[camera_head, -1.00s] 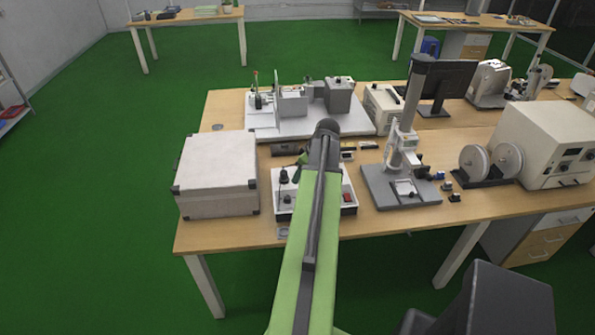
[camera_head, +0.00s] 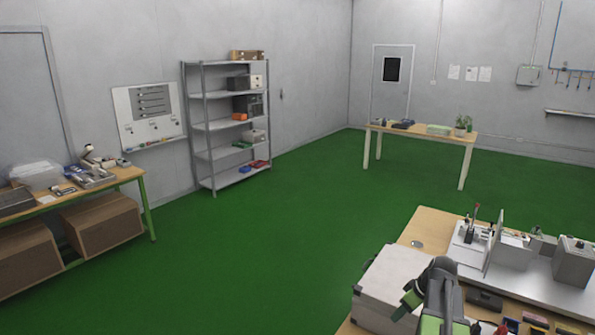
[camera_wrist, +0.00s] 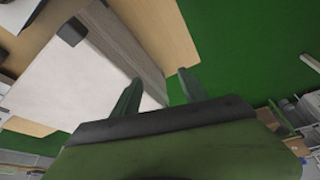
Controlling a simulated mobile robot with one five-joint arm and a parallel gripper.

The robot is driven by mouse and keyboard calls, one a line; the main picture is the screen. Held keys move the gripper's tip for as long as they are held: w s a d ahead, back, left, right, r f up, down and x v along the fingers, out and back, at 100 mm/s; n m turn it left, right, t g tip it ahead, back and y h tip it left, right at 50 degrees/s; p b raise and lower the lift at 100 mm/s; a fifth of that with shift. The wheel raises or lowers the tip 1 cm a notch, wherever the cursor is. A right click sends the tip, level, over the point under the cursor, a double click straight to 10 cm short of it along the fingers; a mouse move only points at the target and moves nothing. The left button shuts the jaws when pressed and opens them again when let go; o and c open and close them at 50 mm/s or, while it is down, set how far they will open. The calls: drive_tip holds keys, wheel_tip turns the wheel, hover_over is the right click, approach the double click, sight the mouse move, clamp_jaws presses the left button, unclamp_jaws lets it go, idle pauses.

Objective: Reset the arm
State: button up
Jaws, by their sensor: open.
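My gripper (camera_wrist: 160,84) shows in the wrist view with two dark green fingers spread apart and nothing between them. Beyond the fingers in the wrist view lie a white case (camera_wrist: 75,85) with a dark corner, the wooden table edge (camera_wrist: 188,85) and green floor. In the head view my arm (camera_head: 440,295) is at the lower right, in front of the white case (camera_head: 388,280). A green part of my gripper (camera_head: 409,299) shows there against the case. I cannot tell whether it touches the case.
The workbench (camera_head: 425,228) with test equipment (camera_head: 510,250) fills the lower right.

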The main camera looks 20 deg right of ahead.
drive_tip(key=w+a+f+n+g, duration=0.15)
drive_tip(key=w+a, duration=0.25)
drive_tip(key=a, duration=1)
drive_tip(key=w+a+n, duration=0.2)
drive_tip(key=w+a, duration=0.2)
drive_tip(key=a, duration=1)
drive_tip(key=s+a+m+g, duration=0.1)
drive_tip(key=s+a+m, duration=0.2)
drive_tip(key=a, duration=0.3)
drive_tip(key=s+a+f+m+g+h+b, duration=0.1)
drive_tip(key=s+a+m, duration=0.3)
drive_tip(key=a, duration=0.2)
drive_tip(key=shift+s+a, duration=0.2)
drive_tip(key=shift+a, duration=0.05)
drive_tip(key=shift+f+g, duration=0.1)
drive_tip(key=shift+g, duration=0.15)
drive_tip(key=shift+c, duration=0.3)
